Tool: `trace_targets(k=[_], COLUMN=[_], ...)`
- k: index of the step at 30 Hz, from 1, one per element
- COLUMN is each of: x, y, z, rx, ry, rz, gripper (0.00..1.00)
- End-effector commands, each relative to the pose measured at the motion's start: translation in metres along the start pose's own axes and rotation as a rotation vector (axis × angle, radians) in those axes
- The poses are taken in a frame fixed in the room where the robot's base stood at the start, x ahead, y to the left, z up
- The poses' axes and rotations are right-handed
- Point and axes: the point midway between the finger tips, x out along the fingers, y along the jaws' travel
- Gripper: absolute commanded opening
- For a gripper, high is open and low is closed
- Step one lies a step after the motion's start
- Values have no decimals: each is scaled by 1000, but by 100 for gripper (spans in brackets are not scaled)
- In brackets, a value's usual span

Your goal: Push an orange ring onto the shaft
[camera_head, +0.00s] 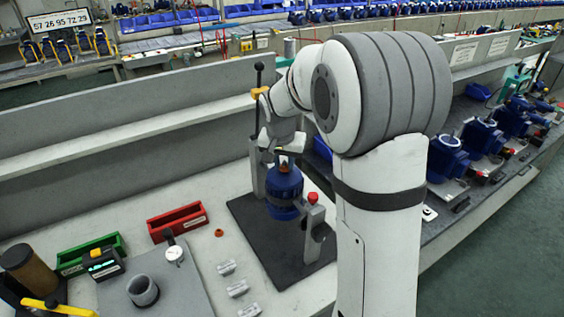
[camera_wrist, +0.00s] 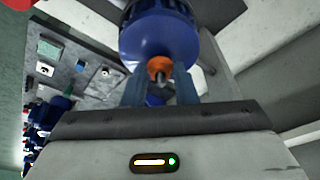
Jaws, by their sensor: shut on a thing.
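The blue pump body (camera_head: 284,190) stands in a grey fixture on a dark mat, and its rounded blue face (camera_wrist: 160,40) fills the top middle of the wrist view. An orange ring (camera_wrist: 159,66) is at the middle of that face, between my fingers. A grey shaft end (camera_wrist: 160,80) shows just at the ring; the ring appears to be around it, but how deep it sits I cannot tell. My gripper (camera_wrist: 157,78) is shut on the ring, close to the pump. In the head view an orange patch (camera_head: 284,168) shows on top of the pump, under my wrist.
A loose orange ring (camera_head: 219,233) lies on the bench near a red bin (camera_head: 178,222) and a green bin (camera_head: 91,255). A red-topped post (camera_head: 313,199) stands right of the pump. A black-knobbed lever (camera_head: 258,85) rises behind it. Several small metal blocks lie in front.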

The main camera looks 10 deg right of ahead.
Motion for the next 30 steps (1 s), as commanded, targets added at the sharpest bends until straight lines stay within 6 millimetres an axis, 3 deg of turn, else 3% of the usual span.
trace_targets(k=[19,20,28,30], x=[7,7,7,7], y=[0,0,0,0], z=[3,3,2,2], rx=[0,0,0,0], ry=[-2,-2,-2,-1], rz=[1,1,1,1], gripper=[13,27,49,51])
